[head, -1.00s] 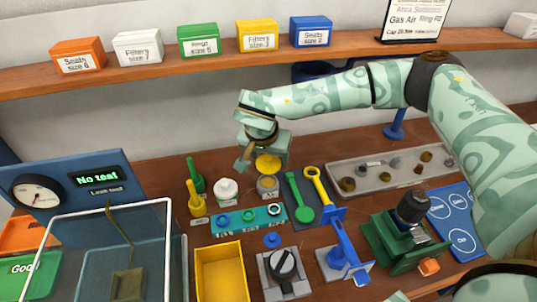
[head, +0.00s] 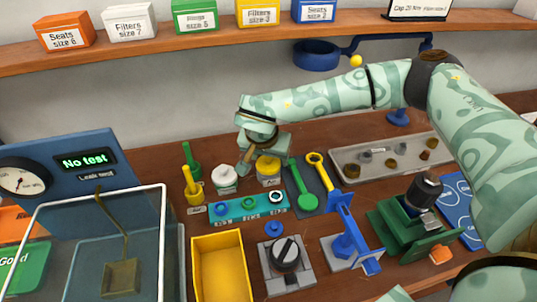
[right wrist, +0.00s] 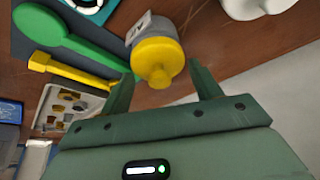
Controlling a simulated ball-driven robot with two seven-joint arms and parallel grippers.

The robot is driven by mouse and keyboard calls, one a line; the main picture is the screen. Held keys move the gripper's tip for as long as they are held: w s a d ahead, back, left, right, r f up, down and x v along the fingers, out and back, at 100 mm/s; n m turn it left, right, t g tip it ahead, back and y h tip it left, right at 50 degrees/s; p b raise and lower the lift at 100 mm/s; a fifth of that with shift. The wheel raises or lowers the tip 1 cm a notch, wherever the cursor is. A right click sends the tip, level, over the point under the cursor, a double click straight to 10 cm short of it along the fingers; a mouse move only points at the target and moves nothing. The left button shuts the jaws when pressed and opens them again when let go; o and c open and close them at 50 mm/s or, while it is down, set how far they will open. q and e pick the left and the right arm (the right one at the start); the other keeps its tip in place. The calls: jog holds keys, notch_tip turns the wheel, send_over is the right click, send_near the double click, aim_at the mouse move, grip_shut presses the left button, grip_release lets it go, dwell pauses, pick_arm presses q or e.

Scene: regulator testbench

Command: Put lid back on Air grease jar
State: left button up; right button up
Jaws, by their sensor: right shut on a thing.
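The Air grease jar (head: 270,181) is a small grey jar with a label, standing on the bench behind the teal strip. The yellow lid (head: 268,164) is on its mouth and looks level; whether it is fully seated I cannot tell. In the right wrist view the lid (right wrist: 157,56), with its knob, covers the end of the grey jar (right wrist: 152,28). My right gripper (head: 258,163) is at the lid from behind, its fingers (right wrist: 163,88) on either side, shut on it. My left gripper is out of view.
A white-lidded jar (head: 224,178) stands close on the left, with green and yellow bottles beyond. A green spanner (head: 303,190) and yellow spanner (head: 320,168) lie on the right. The teal strip (head: 233,208) with rings and a yellow bin (head: 222,270) are in front.

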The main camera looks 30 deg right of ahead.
pick_arm(q)
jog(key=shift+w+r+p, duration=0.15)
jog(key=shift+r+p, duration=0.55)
jog(key=shift+p, duration=0.05)
pick_arm(e)
jog(key=shift+r, duration=0.15)
dwell(0.5)
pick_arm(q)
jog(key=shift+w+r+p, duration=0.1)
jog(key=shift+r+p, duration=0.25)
pick_arm(e)
jog(key=shift+f, duration=0.25)
dwell(0.7)
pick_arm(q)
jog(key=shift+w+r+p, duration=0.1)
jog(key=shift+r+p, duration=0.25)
pick_arm(e)
jog(key=shift+d, duration=0.1)
jog(key=shift+c, duration=0.2)
jog(key=shift+w, duration=0.1)
